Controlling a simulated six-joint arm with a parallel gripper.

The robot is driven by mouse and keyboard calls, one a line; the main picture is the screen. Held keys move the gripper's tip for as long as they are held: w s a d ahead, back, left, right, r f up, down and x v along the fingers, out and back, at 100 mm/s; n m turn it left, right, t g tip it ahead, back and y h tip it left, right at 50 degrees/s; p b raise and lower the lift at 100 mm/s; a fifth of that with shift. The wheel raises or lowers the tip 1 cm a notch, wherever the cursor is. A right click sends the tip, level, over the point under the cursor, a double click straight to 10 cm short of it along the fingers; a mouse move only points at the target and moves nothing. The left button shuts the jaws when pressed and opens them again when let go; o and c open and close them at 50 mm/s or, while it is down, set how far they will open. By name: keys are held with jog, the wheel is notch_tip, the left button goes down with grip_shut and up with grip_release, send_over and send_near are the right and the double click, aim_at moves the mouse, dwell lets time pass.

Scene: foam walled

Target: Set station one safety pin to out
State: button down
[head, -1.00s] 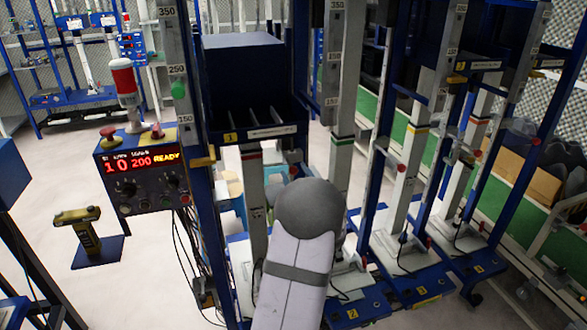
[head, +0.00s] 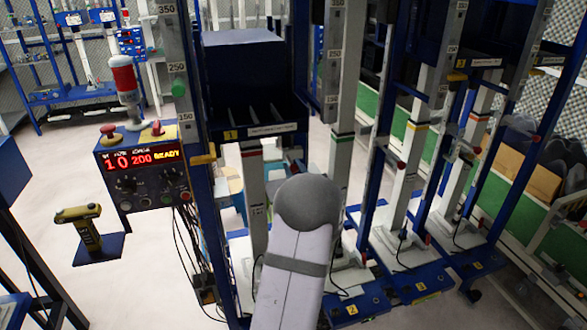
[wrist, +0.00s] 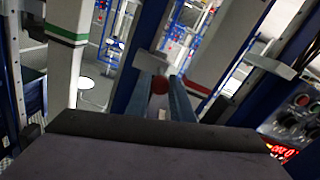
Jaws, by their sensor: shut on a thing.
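Station one, marked by a yellow 1 label (head: 231,135), is the nearest blue-framed station in the head view, with a pale column (head: 254,185) under its dark blue box. In the wrist view my gripper (wrist: 163,84) has its two fingers close around a round red knob (wrist: 159,86), which looks like the safety pin's end. The rest of the pin is hidden by the fingers, so its in or out position cannot be told. In the head view my grey arm hides the gripper and the knob.
A control box (head: 145,165) with a lit red READY display stands left of station one. A yellow hand-held device (head: 86,232) is on a stand below it. More stations with pale columns (head: 412,175) stand close on the right. Cables hang beside the blue post.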

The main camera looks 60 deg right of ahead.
jog(key=b+v, duration=0.1)
jog(key=v, duration=0.7)
jog(key=shift+s+f, duration=0.1)
jog(key=c, duration=1.9)
grip_release()
jog(key=shift+a, duration=0.1)
jog(key=o, duration=0.4)
jog(key=shift+s+a, duration=0.1)
jog(key=shift+s, duration=0.05)
jog(key=shift+c, duration=0.2)
